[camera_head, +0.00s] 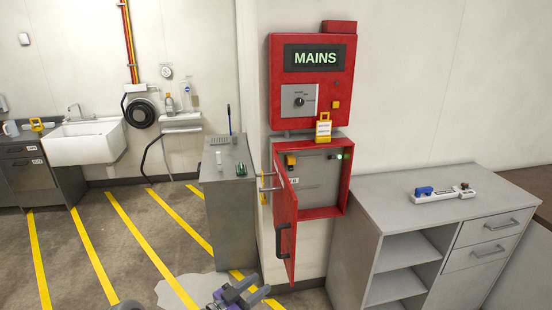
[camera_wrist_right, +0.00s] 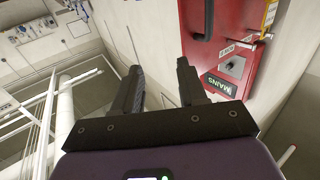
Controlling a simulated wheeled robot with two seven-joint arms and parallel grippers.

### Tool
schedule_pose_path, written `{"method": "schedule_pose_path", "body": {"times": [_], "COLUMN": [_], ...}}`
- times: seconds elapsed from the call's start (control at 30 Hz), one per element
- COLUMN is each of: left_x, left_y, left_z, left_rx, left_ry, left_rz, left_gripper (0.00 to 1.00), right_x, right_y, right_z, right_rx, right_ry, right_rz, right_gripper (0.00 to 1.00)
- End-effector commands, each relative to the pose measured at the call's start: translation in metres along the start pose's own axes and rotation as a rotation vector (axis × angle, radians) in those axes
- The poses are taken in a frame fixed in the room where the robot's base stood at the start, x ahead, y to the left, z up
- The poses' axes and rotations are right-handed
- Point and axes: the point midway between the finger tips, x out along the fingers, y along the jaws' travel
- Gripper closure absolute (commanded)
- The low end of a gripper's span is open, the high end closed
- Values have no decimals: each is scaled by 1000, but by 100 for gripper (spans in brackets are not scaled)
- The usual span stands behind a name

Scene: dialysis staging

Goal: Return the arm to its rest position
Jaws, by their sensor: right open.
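My right gripper (camera_head: 238,294) is at the bottom edge of the head view, low over the floor and in front of the grey cabinet. In the right wrist view its two dark fingers (camera_wrist_right: 158,72) stand apart with nothing between them. The red MAINS box (camera_head: 311,82) is on the wall, beyond the gripper and up to its right. It also shows tilted in the right wrist view (camera_wrist_right: 204,40), beyond the fingers and apart from them. My left gripper is not in view.
The red lower box's door (camera_head: 285,215) hangs open toward me, up and right of my right gripper. A narrow grey cabinet (camera_head: 229,205) stands left of it. A grey counter (camera_head: 430,210) with shelves stands at right. Yellow-striped floor (camera_head: 130,245) is open at left.

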Motion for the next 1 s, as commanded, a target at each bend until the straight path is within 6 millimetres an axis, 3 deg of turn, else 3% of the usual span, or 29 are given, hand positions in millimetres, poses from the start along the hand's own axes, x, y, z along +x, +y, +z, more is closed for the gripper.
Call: {"method": "schedule_pose_path", "body": {"times": [0.1, 0.37, 0.47, 0.57, 0.67, 0.8, 0.9, 1.0], "left_x": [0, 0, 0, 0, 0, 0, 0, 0], "left_y": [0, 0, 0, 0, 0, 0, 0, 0], "left_z": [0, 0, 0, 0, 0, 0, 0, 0], "left_rx": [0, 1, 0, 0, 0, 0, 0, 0], "left_ry": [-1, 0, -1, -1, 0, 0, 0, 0], "left_rz": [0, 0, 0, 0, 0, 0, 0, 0], "left_gripper": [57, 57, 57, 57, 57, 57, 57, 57], "right_x": [34, 90, 108, 116, 105, 54, 9, -29], "right_y": [0, 8, 22, 50, 96, 169, 218, 257], "right_z": [23, 92, 131, 184, 243, 300, 318, 322], "right_rx": [-16, -58, -84, -113, -138, -159, -167, -172], "right_ry": [-24, -157, -262, -433, -676, -1044, -1277, -1459], "right_rz": [-69, -263, -350, -450, -547, -641, -679, -699], "right_gripper": [58, 58, 58, 58, 58, 58, 58, 58]}}
